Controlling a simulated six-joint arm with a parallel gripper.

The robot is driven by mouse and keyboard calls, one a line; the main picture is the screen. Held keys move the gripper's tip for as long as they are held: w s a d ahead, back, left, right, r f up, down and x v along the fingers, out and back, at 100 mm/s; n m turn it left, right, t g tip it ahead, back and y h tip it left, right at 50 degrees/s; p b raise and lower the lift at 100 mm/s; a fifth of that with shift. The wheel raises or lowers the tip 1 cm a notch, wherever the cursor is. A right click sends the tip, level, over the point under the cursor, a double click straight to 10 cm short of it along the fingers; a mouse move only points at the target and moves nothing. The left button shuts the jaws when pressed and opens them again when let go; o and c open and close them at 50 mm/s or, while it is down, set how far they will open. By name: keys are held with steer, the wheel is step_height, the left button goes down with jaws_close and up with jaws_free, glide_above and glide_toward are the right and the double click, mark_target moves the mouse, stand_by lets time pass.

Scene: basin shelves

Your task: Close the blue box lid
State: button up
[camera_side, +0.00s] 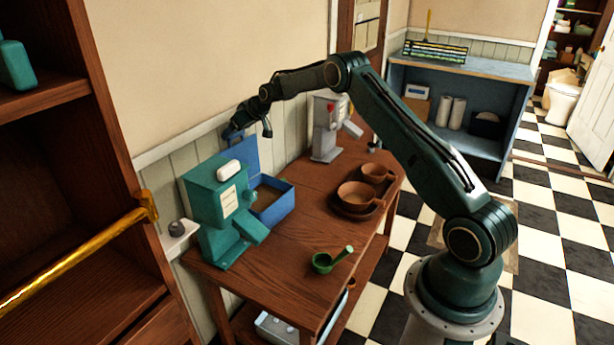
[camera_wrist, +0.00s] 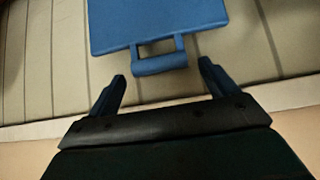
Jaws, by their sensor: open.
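The blue box (camera_side: 271,205) stands on the wooden table, partly hidden behind a teal machine. Its lid (camera_side: 244,157) stands upright and open at the wall side of the box. In the wrist view the lid (camera_wrist: 157,22) fills the top middle, with its bar handle (camera_wrist: 160,60) pointing down toward my gripper. My gripper (camera_wrist: 162,88) is open, with one finger on each side of the handle and a gap on both sides. In the side view my gripper (camera_side: 238,132) is at the lid's top edge, close to the wall.
The teal machine (camera_side: 217,205) stands just in front of the box. A grey machine (camera_side: 326,128) stands beyond it. Brown cups (camera_side: 357,194) and a green scoop (camera_side: 322,263) are on the table (camera_side: 290,246). The panelled wall (camera_side: 185,155) is close behind the lid.

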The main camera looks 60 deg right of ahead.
steer(key=shift+w+f, duration=0.45)
steer(key=shift+f, duration=0.05)
steer(key=c, duration=1.4)
